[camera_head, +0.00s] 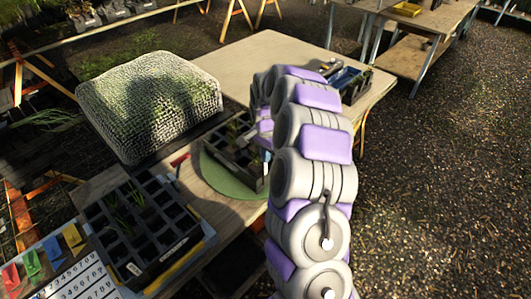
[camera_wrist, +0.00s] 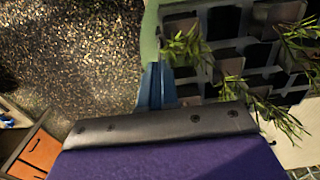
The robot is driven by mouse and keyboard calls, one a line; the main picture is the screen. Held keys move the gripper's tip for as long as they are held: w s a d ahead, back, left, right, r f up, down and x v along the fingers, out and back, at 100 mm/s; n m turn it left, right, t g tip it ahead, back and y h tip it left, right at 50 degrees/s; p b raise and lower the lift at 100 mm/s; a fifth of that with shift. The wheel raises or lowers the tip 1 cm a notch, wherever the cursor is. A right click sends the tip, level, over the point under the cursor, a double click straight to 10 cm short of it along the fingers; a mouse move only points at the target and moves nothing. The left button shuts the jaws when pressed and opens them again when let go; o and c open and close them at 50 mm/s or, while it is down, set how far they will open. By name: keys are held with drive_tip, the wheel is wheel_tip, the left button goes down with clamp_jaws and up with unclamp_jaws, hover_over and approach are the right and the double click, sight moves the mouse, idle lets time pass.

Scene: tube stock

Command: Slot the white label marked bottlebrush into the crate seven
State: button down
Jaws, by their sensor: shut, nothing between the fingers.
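My gripper (camera_wrist: 157,85) is shut and empty in the wrist view, its blue fingers beside a black crate (camera_wrist: 230,50) holding green seedlings. In the head view that appears to be the middle crate (camera_head: 222,146), partly hidden by my arm. A second black crate (camera_head: 118,228) with a few seedlings stands at the near left. A small white tag (camera_head: 133,269) is on its near side. I cannot read any crate number. I cannot make out a white label marked bottlebrush in either view.
The middle crate stands on a round green mat (camera_head: 217,178). A mesh-covered tray (camera_head: 152,98) stands behind it. A numbered white sheet (camera_head: 85,280) and coloured tags (camera_head: 33,263) lie at the lower left. The back of the table (camera_head: 255,58) is clear.

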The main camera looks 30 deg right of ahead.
drive_tip(key=shift+f, duration=1.85)
drive_tip(key=shift+f, duration=0.25)
drive_tip(key=c, duration=1.3)
unclamp_jaws()
wheel_tip(320, 180, up, 17)
drive_tip(key=p, duration=0.3)
drive_tip(key=shift+r, duration=0.2)
